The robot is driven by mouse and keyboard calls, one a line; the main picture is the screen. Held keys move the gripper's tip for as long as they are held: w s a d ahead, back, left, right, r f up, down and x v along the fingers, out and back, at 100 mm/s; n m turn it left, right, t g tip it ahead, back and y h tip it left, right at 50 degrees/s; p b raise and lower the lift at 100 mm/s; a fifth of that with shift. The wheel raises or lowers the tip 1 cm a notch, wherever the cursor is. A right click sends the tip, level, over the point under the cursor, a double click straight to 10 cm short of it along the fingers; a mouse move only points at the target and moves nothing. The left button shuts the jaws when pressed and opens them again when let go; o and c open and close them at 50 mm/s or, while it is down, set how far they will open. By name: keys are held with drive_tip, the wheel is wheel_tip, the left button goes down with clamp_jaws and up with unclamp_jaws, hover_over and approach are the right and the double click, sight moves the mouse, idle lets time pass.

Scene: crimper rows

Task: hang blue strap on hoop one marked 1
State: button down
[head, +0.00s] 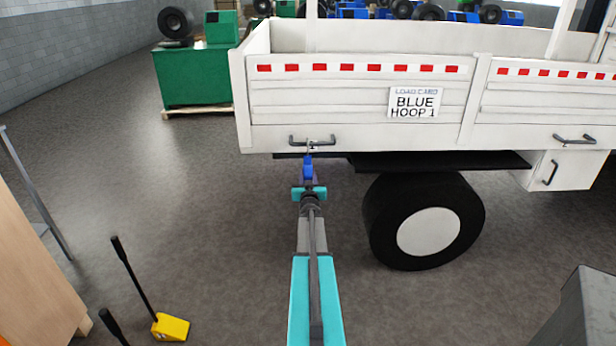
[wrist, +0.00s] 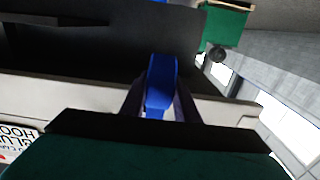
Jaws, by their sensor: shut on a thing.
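My gripper (head: 308,183) is shut on the blue strap (head: 308,167) in front of the white truck side. The strap stands up from the jaws, and a small metal end at its top overlaps the left grey hoop (head: 297,140). I cannot tell whether that end is around the hoop or only in front of it. In the wrist view the blue strap (wrist: 161,82) sits between the two dark fingers of my gripper (wrist: 159,103); the hoop cannot be made out there. No number is readable on the hoop.
A card (head: 414,102) on the truck reads "BLUE HOOP 1". A second hoop (head: 574,139) is at the right. A black wheel (head: 378,222) is right of my arm. A yellow chock (head: 170,327) lies at lower left.

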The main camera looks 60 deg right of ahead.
drive_tip(key=c, duration=1.3)
unclamp_jaws()
drive_tip(key=shift+s+a, duration=0.1)
drive_tip(key=shift+b+v, duration=1.4)
drive_tip(key=shift+v, duration=5.35)
